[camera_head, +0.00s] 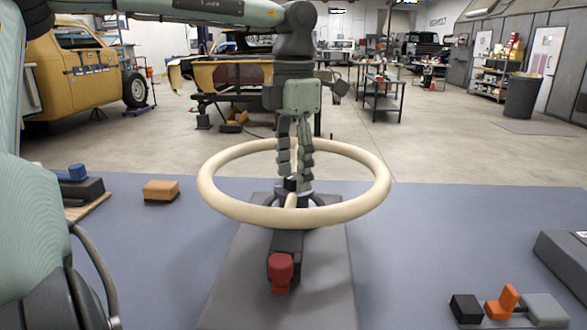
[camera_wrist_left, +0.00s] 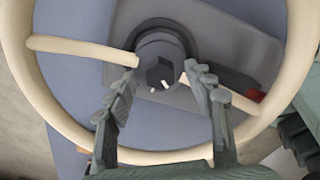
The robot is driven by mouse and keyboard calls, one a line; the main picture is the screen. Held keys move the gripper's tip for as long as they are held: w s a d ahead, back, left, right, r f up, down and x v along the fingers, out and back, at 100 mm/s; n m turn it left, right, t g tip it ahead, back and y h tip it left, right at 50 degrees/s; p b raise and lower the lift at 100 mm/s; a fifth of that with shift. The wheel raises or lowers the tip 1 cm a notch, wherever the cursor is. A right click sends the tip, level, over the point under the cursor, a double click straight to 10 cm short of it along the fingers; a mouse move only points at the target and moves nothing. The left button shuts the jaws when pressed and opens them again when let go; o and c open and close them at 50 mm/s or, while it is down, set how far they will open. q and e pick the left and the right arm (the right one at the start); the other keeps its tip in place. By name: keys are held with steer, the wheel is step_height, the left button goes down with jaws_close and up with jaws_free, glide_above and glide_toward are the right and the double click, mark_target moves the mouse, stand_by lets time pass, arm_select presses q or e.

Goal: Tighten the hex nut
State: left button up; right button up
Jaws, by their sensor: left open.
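A dark hex nut (camera_wrist_left: 159,71) sits at the hub of a large cream wheel (camera_head: 215,206), on a dark round fitting (camera_wrist_left: 160,43). A spoke (camera_wrist_left: 75,47) of the wheel runs to the hub in the left wrist view. My left gripper (camera_head: 297,186) points down inside the wheel's ring, over the hub. Its fingers are open, one on each side of the nut in the left wrist view (camera_wrist_left: 161,72), with visible gaps; whether either touches it I cannot tell. My right gripper is not in view.
A grey plate (camera_head: 240,285) lies under the wheel, with a dark bar carrying a red block (camera_head: 281,270). An orange-brown block (camera_head: 161,190) and a blue-topped dark piece (camera_head: 82,187) lie left. An orange lever piece (camera_head: 503,302) and a grey box (camera_head: 568,258) are right. Blue surface between is clear.

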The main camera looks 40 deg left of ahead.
mark_target(294, 176)
arm_select(q)
step_height(294, 176, up, 12)
stand_by(0.4)
steer(key=shift+f, duration=0.1)
